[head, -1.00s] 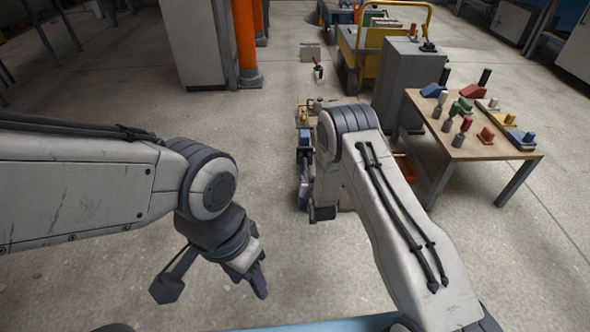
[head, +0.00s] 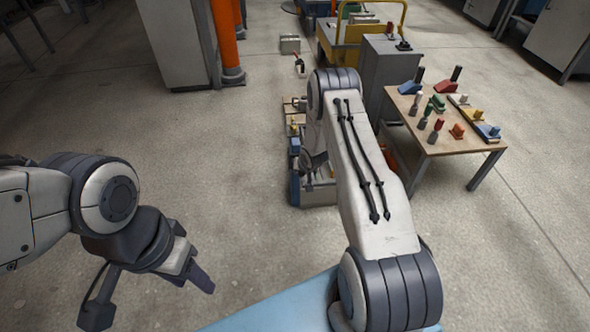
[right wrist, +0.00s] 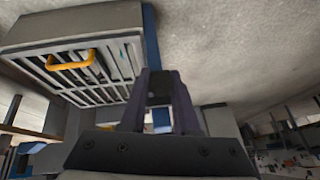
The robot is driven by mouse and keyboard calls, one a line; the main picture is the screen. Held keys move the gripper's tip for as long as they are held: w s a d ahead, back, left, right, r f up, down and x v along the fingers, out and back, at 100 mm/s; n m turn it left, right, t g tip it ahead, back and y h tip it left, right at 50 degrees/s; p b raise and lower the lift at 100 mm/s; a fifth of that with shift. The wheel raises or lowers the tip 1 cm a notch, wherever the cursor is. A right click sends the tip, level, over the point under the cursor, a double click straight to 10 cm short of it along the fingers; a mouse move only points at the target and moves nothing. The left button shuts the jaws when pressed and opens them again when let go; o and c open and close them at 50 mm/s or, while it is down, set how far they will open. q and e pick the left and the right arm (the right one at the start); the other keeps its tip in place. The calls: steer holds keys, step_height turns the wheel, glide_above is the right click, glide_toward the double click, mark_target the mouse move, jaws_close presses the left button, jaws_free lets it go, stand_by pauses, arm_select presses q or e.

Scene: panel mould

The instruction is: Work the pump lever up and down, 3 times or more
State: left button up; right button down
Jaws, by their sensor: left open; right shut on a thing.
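A low machine with a grey base (head: 318,197) and blue parts (head: 294,172) stands on the floor in the middle of the head view, partly behind my right arm. My right gripper is hidden behind that arm in the head view. In the right wrist view my right gripper (right wrist: 160,82) is shut on a dark piece between its fingers, which looks like the pump lever's grip. The rest of the lever is hidden. My left gripper (head: 203,280) is open and empty at the lower left of the head view, above bare floor, well apart from the machine.
A wooden table (head: 455,140) with several coloured parts stands to the right. A grey cabinet (head: 388,75) and a yellow cart (head: 350,45) stand behind the machine. An orange post (head: 226,45) stands at the back left. The floor between my arms is clear.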

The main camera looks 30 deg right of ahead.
stand_by(0.4)
steer(key=c, duration=0.7)
jaws_free()
steer(key=shift+o, duration=0.2)
steer(key=shift+r, duration=0.15)
steer(key=p+v, duration=0.3)
steer(key=v, duration=0.7)
steer(key=shift+r, duration=0.1)
